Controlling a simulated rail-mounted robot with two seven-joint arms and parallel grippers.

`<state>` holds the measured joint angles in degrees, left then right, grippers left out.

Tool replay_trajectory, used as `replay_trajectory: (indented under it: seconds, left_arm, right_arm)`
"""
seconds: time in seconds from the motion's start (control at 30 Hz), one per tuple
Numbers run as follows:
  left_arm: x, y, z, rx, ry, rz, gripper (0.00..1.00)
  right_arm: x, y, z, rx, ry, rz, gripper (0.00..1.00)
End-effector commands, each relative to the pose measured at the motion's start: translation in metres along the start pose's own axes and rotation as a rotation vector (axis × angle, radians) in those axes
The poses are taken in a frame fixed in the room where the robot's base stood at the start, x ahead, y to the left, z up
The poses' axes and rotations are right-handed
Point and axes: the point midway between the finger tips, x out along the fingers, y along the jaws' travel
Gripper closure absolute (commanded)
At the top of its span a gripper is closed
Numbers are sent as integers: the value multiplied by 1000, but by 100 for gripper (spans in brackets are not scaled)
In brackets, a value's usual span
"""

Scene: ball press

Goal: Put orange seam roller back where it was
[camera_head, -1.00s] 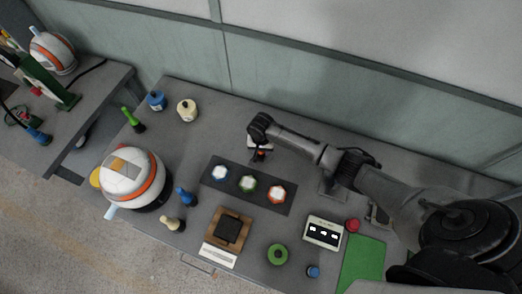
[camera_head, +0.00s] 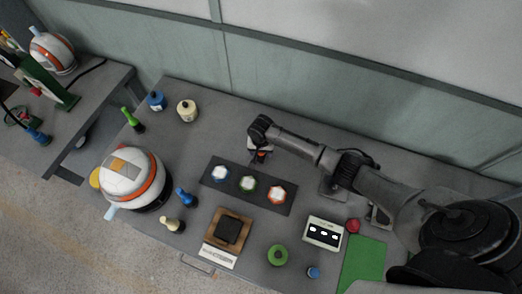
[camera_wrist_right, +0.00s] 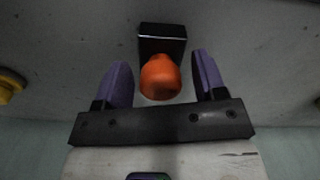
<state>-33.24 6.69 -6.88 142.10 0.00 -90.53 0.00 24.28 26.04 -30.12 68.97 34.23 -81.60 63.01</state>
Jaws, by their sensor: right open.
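The orange seam roller (camera_wrist_right: 160,78) shows in the right wrist view as a rounded orange handle end with a black block-like part (camera_wrist_right: 163,42) behind it. My right gripper (camera_wrist_right: 162,80) is open, with its two purple fingers on either side of the orange handle and a gap showing at each side. In the head view my right gripper (camera_head: 259,154) is low over the table, behind the dark strip. The roller is mostly hidden by the gripper there. My left gripper is not in view.
A dark strip (camera_head: 209,183) with three hexagonal pots lies just in front of the right gripper. A white-and-orange ball (camera_head: 133,177), a blue tool (camera_head: 185,197), a cream tool (camera_head: 173,224) and a green tool (camera_head: 133,120) stand to the left. A display box (camera_head: 323,233) stands at the front right.

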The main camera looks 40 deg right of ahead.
Motion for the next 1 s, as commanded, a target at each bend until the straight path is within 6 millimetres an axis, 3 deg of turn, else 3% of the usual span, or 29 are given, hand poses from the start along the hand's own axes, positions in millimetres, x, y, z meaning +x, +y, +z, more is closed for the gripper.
replay_trajectory:
  seconds: [0.23, 0.7, 1.0]
  left_arm:
    - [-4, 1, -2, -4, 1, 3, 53]
    - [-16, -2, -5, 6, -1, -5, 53]
    - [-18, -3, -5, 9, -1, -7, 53]
  right_arm:
    - [-17, 0, -1, 0, 1, -2, 36]
    - [-99, 0, 0, -1, 1, -2, 36]
    - [-121, 0, 0, 0, -1, 0, 36]
